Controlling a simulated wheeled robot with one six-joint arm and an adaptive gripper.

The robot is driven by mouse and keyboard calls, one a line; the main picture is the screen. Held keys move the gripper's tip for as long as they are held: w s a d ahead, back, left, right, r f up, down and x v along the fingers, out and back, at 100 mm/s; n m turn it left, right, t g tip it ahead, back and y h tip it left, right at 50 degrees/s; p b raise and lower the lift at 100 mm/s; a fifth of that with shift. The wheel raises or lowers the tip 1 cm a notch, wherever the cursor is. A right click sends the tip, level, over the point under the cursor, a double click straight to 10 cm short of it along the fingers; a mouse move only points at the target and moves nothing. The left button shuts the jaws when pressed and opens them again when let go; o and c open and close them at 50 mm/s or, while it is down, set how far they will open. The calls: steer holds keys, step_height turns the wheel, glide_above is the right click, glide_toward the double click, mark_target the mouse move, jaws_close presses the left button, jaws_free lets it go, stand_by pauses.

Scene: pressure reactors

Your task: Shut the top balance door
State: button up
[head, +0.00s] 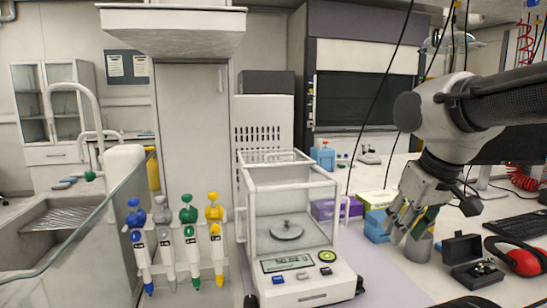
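The balance (300,230) stands on the bench in the middle of the head view, with a glass draft chamber, a round pan inside and a lit display in front. A pale frame, which looks like the top door (272,156), sits at the rear of the chamber top. The glass is clear, so how far the top is uncovered is hard to tell. Side handles show on the left and right of the chamber. My gripper (409,222) points down to the right of the balance, apart from it. Its fingers look spread, with nothing visibly held between them.
Several colored pipettes (190,240) hang left of the balance. A purple box (324,209) and blue items (377,224) stand between balance and gripper. A metal cup (420,246) is just below my gripper. A black case (468,262) and red earmuffs (522,258) lie at right.

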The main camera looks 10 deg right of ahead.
steer(key=shift+w, duration=0.1)
steer(key=c, duration=0.3)
steer(key=shift+t+h, duration=0.3)
steer(key=shift+t, duration=0.6)
steer(key=w+r, duration=0.3)
steer(key=w, duration=0.2)
steer(key=w+a+r, duration=0.1)
steer(key=w+r, duration=0.2)
steer(key=w, duration=0.2)
steer(key=w+a+r, duration=0.1)
steer(key=w+r, duration=0.2)
steer(key=w, duration=0.2)
steer(key=shift+w+a, duration=0.15)
steer(key=shift+a, duration=0.1)
jaws_close()
step_height(320, 180, up, 7)
steer(key=t, duration=0.3)
glide_above(280, 161)
steer(key=s, duration=0.3)
steer(key=x, duration=0.9)
steer(key=shift+a+f, duration=0.1)
steer(key=shift+f, duration=0.1)
steer(key=s, duration=0.3)
steer(key=shift+s+f, duration=0.25)
steer(key=shift+s, duration=0.35)
steer(key=shift+s, duration=0.1)
